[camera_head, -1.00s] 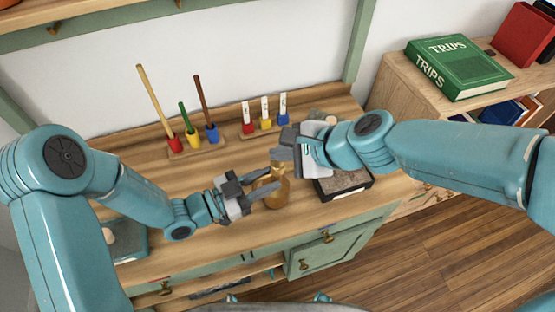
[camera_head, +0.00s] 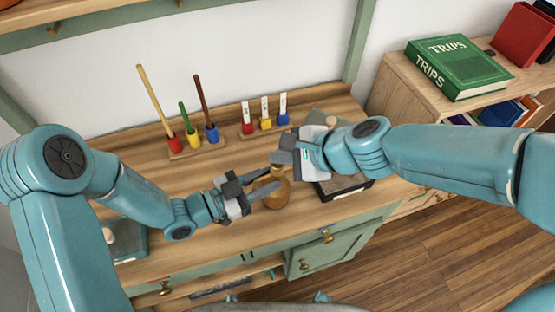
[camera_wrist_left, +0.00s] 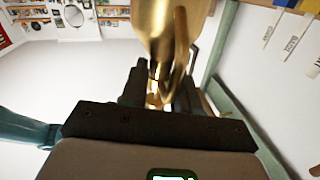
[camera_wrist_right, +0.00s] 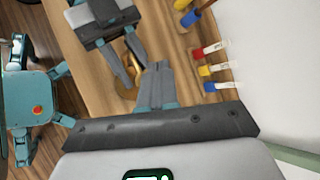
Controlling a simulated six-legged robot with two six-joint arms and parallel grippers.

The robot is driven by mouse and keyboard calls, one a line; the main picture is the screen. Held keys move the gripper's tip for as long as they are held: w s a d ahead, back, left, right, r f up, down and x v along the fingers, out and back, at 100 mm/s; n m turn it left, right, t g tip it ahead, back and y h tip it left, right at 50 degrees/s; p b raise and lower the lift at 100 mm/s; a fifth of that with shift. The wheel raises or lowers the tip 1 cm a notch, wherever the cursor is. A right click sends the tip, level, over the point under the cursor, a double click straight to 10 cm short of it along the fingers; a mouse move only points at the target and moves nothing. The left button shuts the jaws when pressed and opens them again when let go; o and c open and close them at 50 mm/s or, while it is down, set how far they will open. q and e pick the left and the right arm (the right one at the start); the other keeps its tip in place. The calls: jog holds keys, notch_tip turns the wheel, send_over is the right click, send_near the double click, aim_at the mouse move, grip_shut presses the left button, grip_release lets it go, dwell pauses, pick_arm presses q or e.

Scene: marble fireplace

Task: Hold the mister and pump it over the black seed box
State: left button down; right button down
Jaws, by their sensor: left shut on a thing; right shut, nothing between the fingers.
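The brass mister (camera_head: 275,192) is on or just above the wooden counter, near its front edge; I cannot tell which. My left gripper (camera_head: 268,188) is shut on it from the left. In the left wrist view the mister (camera_wrist_left: 168,30) fills the top middle, close to the fingers. My right gripper (camera_head: 280,160) is shut and empty, with its fingertips at the top of the mister. In the right wrist view these fingers (camera_wrist_right: 156,85) partly cover the mister. The black seed box (camera_head: 345,186) lies just right of the mister, partly hidden under my right gripper.
Behind stand a rack of tools in coloured holders (camera_head: 195,145) and a rack of white labels in coloured blocks (camera_head: 265,125). A green book (camera_head: 455,68) lies on a shelf at right. The counter's left middle is clear.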

aim_at(282, 167)
jog(key=shift+f, duration=0.7)
dwell(0.4)
jog(key=shift+r, duration=1.35)
jog(key=shift+s+d+r, duration=0.1)
jog(key=shift+s+r, duration=0.05)
jog(key=shift+r, duration=2.35)
pick_arm(q)
jog(key=c, duration=0.8)
grip_release()
jog(key=shift+w, duration=0.1)
jog(key=shift+o, duration=0.2)
